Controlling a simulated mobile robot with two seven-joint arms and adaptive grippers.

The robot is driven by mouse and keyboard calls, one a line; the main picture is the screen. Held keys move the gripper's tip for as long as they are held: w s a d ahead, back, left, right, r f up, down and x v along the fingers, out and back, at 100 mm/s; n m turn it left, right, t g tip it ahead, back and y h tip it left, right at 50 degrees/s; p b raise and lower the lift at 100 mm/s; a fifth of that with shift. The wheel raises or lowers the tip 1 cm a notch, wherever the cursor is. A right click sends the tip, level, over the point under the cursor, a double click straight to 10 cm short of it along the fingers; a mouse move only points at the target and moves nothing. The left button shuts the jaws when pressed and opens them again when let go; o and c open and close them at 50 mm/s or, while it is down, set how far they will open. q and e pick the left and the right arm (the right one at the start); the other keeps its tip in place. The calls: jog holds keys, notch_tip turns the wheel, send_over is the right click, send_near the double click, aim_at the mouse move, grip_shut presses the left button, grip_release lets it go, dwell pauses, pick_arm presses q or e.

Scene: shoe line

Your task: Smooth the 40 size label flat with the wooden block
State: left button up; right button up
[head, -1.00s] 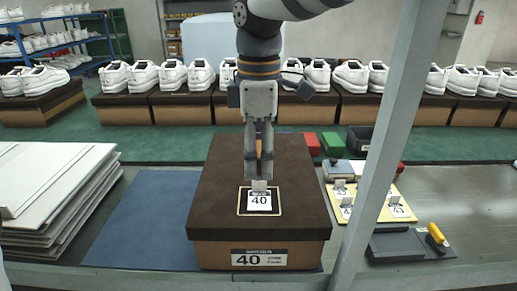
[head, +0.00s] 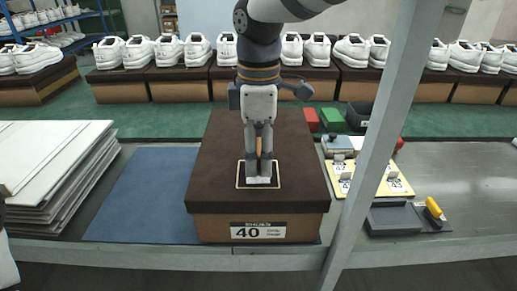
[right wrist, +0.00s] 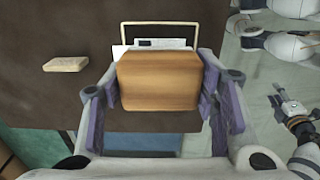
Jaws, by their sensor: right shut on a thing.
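The brown shoe box (head: 225,160) stands in the middle of the bench, a pale outlined square on its lid. The white size label (head: 258,181) lies inside that outline, and its number is covered by my right gripper (head: 259,168). In the right wrist view the right gripper (right wrist: 160,95) is shut on the wooden block (right wrist: 158,82), one finger on each side. A strip of the label (right wrist: 165,44) shows just beyond the block. I cannot tell whether the block touches the label or whether the label is flat. My left gripper is not in view.
A grey post (head: 372,140) rises right of the box. Stacked boards (head: 50,170) lie left, beside a blue mat (head: 150,195). A yellow label card (head: 393,183) and a grey tray (head: 393,217) lie right. A small beige piece (right wrist: 66,64) shows on the lid.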

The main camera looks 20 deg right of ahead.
aim_at(259, 189)
jog(key=shift+f, duration=1)
jog(key=shift+s+a+p, duration=0.2)
jog(key=shift+s, duration=0.55)
jog(key=shift+s+a+p, duration=0.15)
jog(key=shift+s+a, duration=0.05)
jog(key=shift+s, duration=0.55)
jog(key=shift+s+a, duration=0.15)
jog(key=shift+s, duration=0.3)
jog(key=shift+f, duration=0.1)
jog(key=w, duration=0.1)
jog(key=w+b, duration=0.1)
jog(key=w, duration=0.1)
jog(key=shift+w+d+f, duration=0.1)
jog(key=shift+d+f, duration=0.05)
jog(key=shift+d, duration=0.25)
jog(key=shift+w+d, duration=0.15)
jog(key=shift+w, duration=0.2)
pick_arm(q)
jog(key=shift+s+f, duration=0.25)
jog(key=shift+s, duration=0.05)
pick_arm(e)
jog(key=shift+r, duration=0.2)
